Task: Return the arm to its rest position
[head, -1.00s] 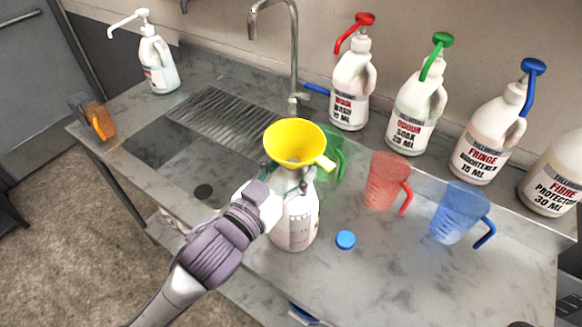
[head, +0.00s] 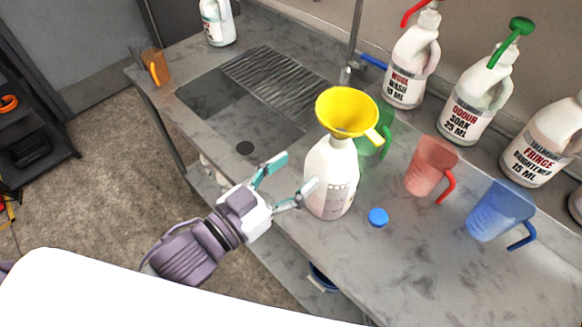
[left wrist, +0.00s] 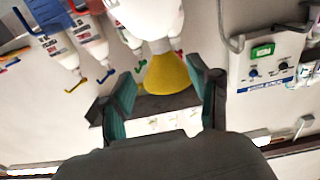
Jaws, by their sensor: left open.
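My left gripper (head: 294,172) is open and empty in the head view. It is to the left of the white bottle (head: 332,182), with its fingers pointing towards it and one fingertip close to the bottle's side. The bottle stands upright on the counter with a yellow funnel (head: 346,110) in its neck. In the left wrist view the two open fingers (left wrist: 162,72) frame the funnel (left wrist: 167,74), with the white bottle (left wrist: 148,18) beyond, and nothing is between the pads. My right gripper is not in view.
A blue cap (head: 378,217) lies beside the bottle. Green (head: 370,146), red (head: 428,168) and blue (head: 496,210) jugs stand to the right. Pump bottles (head: 408,67) line the wall. The sink (head: 215,112) is left. Open floor (head: 115,170) lies left of the counter.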

